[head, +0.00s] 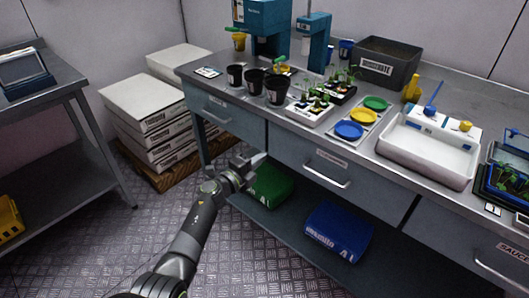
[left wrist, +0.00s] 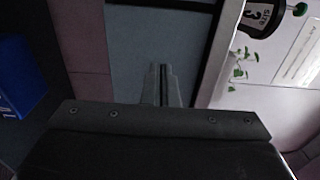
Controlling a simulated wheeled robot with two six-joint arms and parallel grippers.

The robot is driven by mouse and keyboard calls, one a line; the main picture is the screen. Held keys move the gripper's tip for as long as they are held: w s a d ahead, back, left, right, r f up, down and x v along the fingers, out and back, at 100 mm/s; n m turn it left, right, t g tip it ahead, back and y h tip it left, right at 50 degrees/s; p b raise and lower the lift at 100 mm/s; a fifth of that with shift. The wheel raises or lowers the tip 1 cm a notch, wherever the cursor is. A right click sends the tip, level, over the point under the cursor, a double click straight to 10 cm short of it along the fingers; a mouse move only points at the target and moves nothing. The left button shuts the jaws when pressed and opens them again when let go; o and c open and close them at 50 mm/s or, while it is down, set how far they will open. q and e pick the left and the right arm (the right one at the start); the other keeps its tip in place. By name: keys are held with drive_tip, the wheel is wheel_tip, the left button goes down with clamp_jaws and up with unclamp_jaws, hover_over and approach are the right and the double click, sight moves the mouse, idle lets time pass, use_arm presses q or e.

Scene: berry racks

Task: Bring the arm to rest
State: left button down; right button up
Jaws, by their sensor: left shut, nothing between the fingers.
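My left gripper (head: 255,162) is in the head view, in front of the workbench (head: 226,119) and below its top, near the left drawers. It is shut and empty. In the left wrist view its two fingers (left wrist: 161,85) lie side by side, close together. My left arm reaches up to it from the bottom of the head view. My right gripper shows in neither view.
The bench holds black pots (head: 276,90), seedling trays, a grey crate (head: 386,64) and a white basin (head: 428,148). A green bag (head: 271,187) and a blue bag (head: 338,232) lie on its lower shelf. White boxes (head: 146,104) are stacked left. The metal floor between is clear.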

use_arm(q)
drive_tip(key=s+a+f+n+g+y+p, duration=0.25)
drive_tip(key=s+a+f+n+y, duration=0.25)
drive_tip(key=s+a+f+n, duration=0.65)
drive_tip(key=s+a+f+n+g+y+p, duration=0.1)
drive_tip(key=s+a+f+n+y+p, duration=0.2)
drive_tip(key=s+a+f+n+y, duration=0.85)
drive_tip(key=s+f+n+g+h, duration=0.1)
drive_tip(key=s+f+g, duration=0.2)
drive_tip(key=s, duration=1)
drive_tip(key=s+a+f+n+g+h+p, duration=0.1)
drive_tip(key=s+f+g+h, duration=0.1)
drive_tip(key=s+f, duration=0.6)
drive_tip(key=s+a+f+n+g+h+p, duration=0.1)
drive_tip(key=s+f+g, duration=0.3)
drive_tip(key=s, duration=1.5)
drive_tip(key=shift+f, duration=0.95)
